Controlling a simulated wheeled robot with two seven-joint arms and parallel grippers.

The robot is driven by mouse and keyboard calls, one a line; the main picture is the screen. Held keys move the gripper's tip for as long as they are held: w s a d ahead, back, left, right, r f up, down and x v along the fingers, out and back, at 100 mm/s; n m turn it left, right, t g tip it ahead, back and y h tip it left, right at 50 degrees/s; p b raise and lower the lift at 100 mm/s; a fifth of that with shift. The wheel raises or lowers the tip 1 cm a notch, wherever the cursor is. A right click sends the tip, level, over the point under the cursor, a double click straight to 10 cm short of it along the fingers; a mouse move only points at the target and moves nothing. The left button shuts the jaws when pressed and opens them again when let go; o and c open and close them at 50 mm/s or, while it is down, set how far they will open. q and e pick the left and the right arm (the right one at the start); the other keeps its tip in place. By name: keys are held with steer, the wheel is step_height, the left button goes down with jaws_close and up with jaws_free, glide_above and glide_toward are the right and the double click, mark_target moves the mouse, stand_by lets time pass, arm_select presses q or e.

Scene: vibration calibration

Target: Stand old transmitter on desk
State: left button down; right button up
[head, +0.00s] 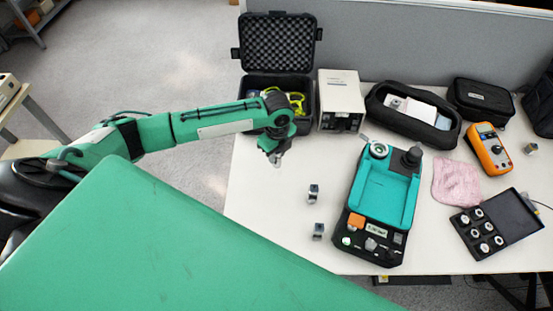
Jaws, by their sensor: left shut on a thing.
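My left gripper (273,152) points down over the desk's left edge area, in front of the black case. It is shut on a small pale metallic piece (275,159), mostly hidden by the fingers, which seems to be a transmitter. I cannot tell whether it touches the desk. Two small silver-and-dark transmitters (313,194) (318,231) stand on the desk (265,215), apart from the gripper and left of the teal calibrator. Which one is the old transmitter I cannot tell. My right gripper is not in view.
The teal and black calibrator (383,200) fills the desk's middle. Behind stand an open foam-lined case (277,45), a white box (340,97) and a black pouch (412,115). A pink cloth (457,182), an orange multimeter (488,148) and a black sensor case (513,215) lie right. The front-left desk is clear.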

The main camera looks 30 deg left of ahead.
mark_target(277, 161)
arm_select(q)
steer(key=shift+f, duration=0.3)
step_height(277, 161, down, 4)
steer(key=shift+r+p, duration=0.25)
steer(key=shift+p, duration=0.05)
steer(key=shift+f, duration=0.2)
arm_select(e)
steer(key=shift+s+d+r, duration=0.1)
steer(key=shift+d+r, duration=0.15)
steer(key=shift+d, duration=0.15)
arm_select(q)
steer(key=c, duration=1.1)
jaws_free()
steer(key=shift+f, duration=0.1)
